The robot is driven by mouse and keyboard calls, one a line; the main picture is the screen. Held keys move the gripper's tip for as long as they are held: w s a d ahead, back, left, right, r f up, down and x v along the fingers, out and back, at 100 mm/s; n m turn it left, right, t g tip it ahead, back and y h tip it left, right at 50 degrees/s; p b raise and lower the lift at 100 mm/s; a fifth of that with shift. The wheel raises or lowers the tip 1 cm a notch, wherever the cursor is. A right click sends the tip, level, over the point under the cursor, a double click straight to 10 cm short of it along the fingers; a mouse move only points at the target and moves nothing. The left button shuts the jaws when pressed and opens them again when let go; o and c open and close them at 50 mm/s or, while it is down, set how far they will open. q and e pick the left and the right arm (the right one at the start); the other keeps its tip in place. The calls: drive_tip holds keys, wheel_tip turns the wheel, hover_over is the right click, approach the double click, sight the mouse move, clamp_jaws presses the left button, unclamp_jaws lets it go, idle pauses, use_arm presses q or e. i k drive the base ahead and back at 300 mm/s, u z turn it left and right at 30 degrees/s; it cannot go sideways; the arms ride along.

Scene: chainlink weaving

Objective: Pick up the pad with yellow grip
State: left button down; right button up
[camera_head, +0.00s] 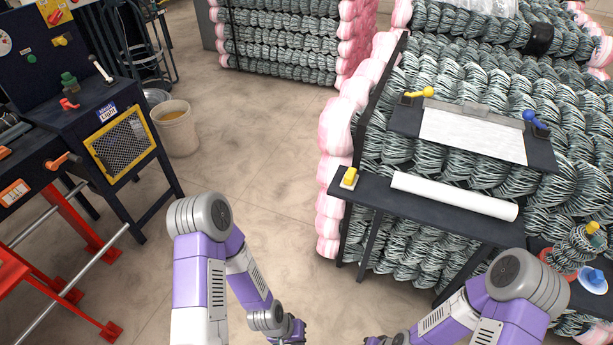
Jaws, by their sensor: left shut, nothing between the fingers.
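A yellow-handled piece (418,93) with a dark base lies at the upper left of the dark board (544,153), beside a white sheet (473,134). My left gripper (297,330) is low in the picture, below and left of the shelf, shut and empty. It is well apart from both yellow-gripped items. My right gripper (375,341) barely shows at the bottom edge, and its fingers are cut off.
A white roll (454,196) lies along the shelf (404,205). A blue-handled piece (535,121) is at the board's right. Stacked wire coils (440,75) stand behind. A bucket (177,128) and dark machine (125,150) stand left. Open floor (265,150) lies between.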

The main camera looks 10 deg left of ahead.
sight(350, 179)
drive_tip(key=u, duration=0.75)
drive_tip(key=i, duration=0.5)
